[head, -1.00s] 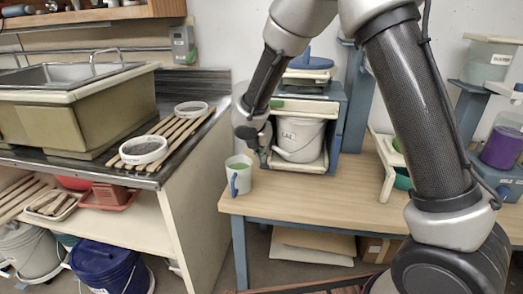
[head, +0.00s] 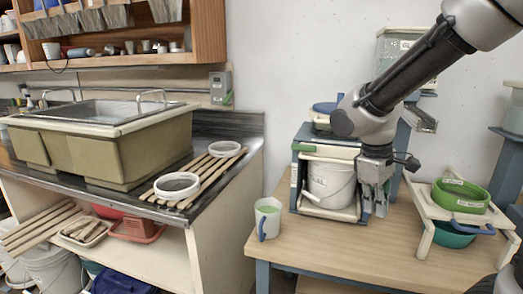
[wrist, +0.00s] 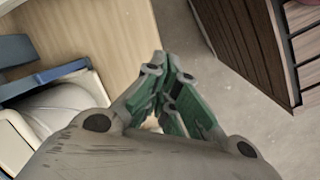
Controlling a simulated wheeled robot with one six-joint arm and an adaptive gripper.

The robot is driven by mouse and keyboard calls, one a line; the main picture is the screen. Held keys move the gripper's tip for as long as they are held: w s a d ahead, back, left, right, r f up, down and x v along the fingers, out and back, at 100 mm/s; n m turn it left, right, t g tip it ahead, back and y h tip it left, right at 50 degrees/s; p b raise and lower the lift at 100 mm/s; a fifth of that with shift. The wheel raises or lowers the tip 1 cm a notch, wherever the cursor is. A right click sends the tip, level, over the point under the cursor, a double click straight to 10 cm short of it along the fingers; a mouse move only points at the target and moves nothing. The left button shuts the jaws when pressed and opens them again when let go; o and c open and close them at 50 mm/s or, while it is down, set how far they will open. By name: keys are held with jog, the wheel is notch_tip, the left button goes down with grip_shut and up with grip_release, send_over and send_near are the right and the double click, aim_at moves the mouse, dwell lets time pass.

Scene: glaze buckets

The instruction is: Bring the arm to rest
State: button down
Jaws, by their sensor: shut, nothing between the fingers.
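My gripper (head: 375,207) points down above the wooden table (head: 330,262), just right of the small shelf unit (head: 300,172) that holds a white bucket (head: 330,183). In the wrist view my gripper (wrist: 160,58) has its fingertips together with nothing between them. The white bucket (wrist: 70,105) shows at the left of that view, apart from the fingers. My arm reaches down from the upper right in the head view.
A rack with a green sieve (head: 460,196) and a teal bowl (head: 452,234) stands at the right. The table's front middle is clear. A sink (head: 100,140) is at the left.

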jog(key=s+d+r+m+t+y, duration=0.1)
jog(key=s+d+r+m+t, duration=0.1)
jog(key=s+d+r+m, duration=0.2)
jog(key=s+d+r+m+t+y, duration=0.1)
jog(key=s+d+r+m, duration=0.3)
jog(key=s, duration=0.4)
jog(key=shift+s+d+r+t, duration=0.3)
jog(key=shift+d+r+t, duration=0.1)
jog(key=shift+d+t, duration=0.15)
